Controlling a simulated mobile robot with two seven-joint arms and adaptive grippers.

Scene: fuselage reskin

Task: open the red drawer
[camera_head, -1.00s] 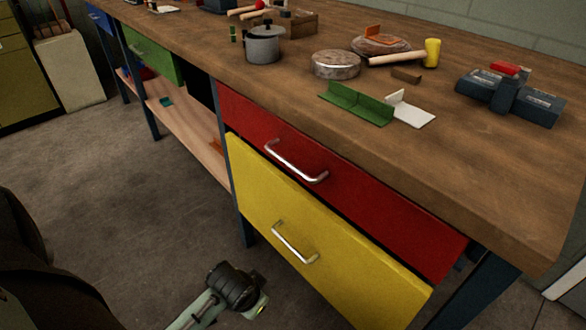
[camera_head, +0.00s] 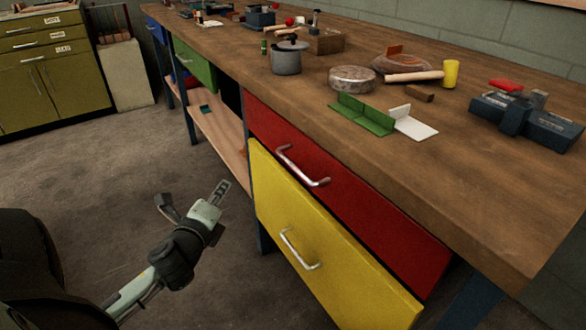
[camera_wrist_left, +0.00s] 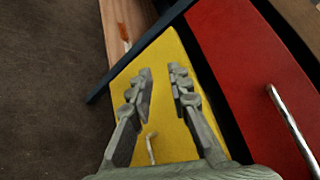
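The red drawer (camera_head: 356,205) is under the front edge of the workbench and looks shut, with a silver bar handle (camera_head: 302,167) on its front. The red drawer front also shows at the right of the left wrist view (camera_wrist_left: 232,50), with its handle (camera_wrist_left: 290,128) at the far right edge. My left gripper (camera_head: 191,201) is open and empty, in the air to the left of the drawers and apart from the handle. In the left wrist view its two fingers (camera_wrist_left: 162,85) are spread, with the yellow drawer behind them. My right gripper is not in view.
A yellow drawer (camera_head: 325,255) with its own handle is directly below the red one. A bench leg (camera_head: 258,205) stands at its left. The wooden bench top (camera_head: 440,180) overhangs above. The floor (camera_head: 120,180) left of the bench is clear.

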